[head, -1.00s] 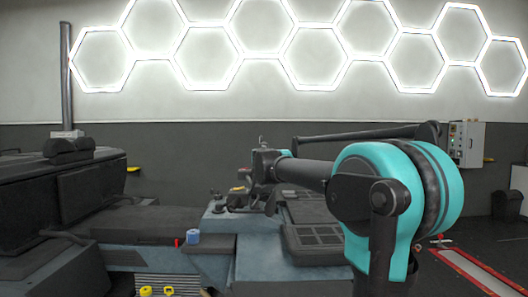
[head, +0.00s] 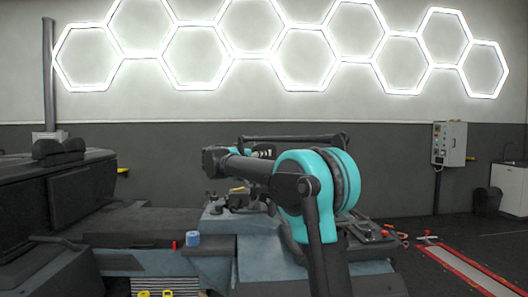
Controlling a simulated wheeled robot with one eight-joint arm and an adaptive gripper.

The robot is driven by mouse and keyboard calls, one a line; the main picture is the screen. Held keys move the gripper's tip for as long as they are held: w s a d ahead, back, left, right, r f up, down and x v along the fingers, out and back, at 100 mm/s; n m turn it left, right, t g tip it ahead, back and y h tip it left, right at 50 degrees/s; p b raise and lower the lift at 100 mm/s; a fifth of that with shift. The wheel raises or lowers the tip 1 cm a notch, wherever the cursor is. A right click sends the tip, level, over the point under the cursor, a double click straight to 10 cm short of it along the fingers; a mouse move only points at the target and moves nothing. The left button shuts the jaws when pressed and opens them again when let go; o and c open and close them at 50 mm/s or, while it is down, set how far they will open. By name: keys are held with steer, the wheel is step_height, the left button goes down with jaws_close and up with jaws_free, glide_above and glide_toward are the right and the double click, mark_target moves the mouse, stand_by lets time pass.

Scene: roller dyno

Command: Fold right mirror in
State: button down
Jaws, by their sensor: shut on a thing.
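My arm reaches left from its large teal joint across the middle of the head view. Its dark end, with my gripper (head: 213,162), hangs over the left part of the blue-grey bench-like body. The gripper is small and dark here. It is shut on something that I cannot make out. I cannot pick out the right mirror with certainty; dark small parts just below the arm's end blend together.
A blue roll (head: 193,239) and a small red item (head: 174,244) lie at the body's near edge. A bulky dark structure (head: 60,195) stands at left. A grey control box (head: 449,144) hangs on the wall. Floor at right is mostly clear beside a red-edged track (head: 470,272).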

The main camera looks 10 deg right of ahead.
steer(key=m+g+h, duration=0.1)
steer(key=m+g, duration=0.1)
steer(key=g, duration=0.1)
steer(key=m+g+h, duration=0.2)
steer(key=g, duration=0.1)
steer(key=shift+w+m, duration=0.2)
steer(key=shift+m, duration=0.1)
steer(key=shift+g, duration=0.5)
steer(key=c, duration=1.4)
jaws_free()
steer(key=shift+c, duration=0.2)
steer(key=v, duration=1.2)
steer(key=shift+s+f, duration=0.1)
steer(key=shift+f, duration=0.05)
